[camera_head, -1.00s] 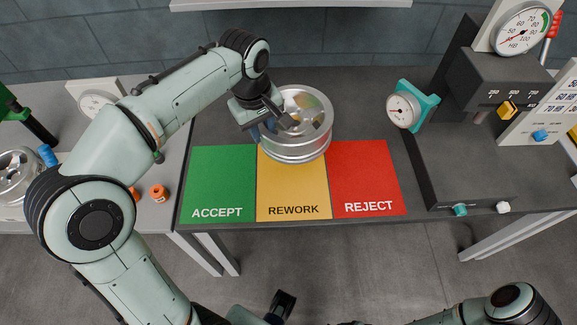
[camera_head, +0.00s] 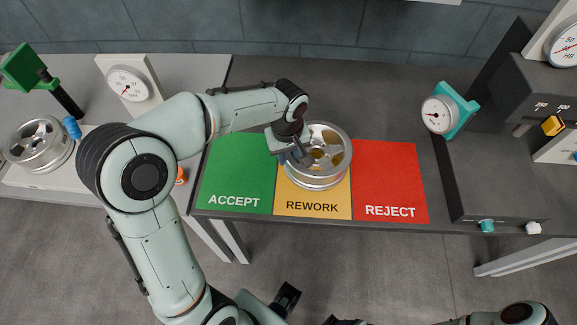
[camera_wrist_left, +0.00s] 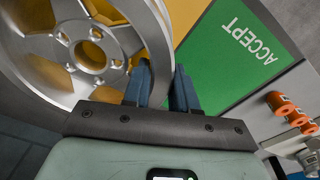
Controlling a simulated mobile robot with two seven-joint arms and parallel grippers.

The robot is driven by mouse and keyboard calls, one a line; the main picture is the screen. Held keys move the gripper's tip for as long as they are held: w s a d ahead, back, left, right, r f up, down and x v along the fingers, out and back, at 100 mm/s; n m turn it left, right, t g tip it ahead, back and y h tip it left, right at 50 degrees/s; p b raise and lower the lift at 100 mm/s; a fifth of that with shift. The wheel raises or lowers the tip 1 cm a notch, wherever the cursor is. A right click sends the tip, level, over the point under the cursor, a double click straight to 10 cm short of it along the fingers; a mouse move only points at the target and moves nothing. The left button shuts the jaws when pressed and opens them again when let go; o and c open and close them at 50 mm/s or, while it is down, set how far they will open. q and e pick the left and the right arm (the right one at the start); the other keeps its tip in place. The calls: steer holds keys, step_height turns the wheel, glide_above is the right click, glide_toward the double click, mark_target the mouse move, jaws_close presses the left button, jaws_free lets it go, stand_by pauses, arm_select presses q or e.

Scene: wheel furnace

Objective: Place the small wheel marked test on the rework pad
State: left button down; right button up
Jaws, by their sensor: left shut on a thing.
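A silver spoked wheel (camera_head: 328,157) is in my left gripper (camera_head: 292,157). The left gripper is shut on the wheel's rim, at the wheel's left side. The wheel is over the upper part of the yellow rework pad (camera_head: 312,206), whose label stays visible. I cannot tell whether the wheel touches the pad. The wrist view shows the wheel (camera_wrist_left: 92,55) with the rim between the two blue-grey fingers (camera_wrist_left: 160,86) and yellow behind its spokes. No test mark is readable on it. My right gripper is not visible; only part of that arm shows at the bottom right.
The green accept pad (camera_head: 236,175) lies left of the rework pad and the red reject pad (camera_head: 388,185) right. Another wheel (camera_head: 38,145) is at the far left. Orange parts (camera_wrist_left: 285,105) lie beyond the accept pad.

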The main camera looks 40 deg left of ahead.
arm_select(q)
steer(key=shift+f+b, duration=0.3)
steer(key=shift+f, duration=2.45)
steer(key=shift+f, duration=0.1)
steer(key=c, duration=0.9)
jaws_free()
steer(key=shift+r, duration=0.25)
steer(key=r, duration=0.4)
steer(key=r+p, duration=0.1)
steer(key=r, duration=0.6)
steer(key=shift+s+d+r, duration=0.2)
steer(key=shift+s+r, duration=0.1)
steer(key=shift+s, duration=0.1)
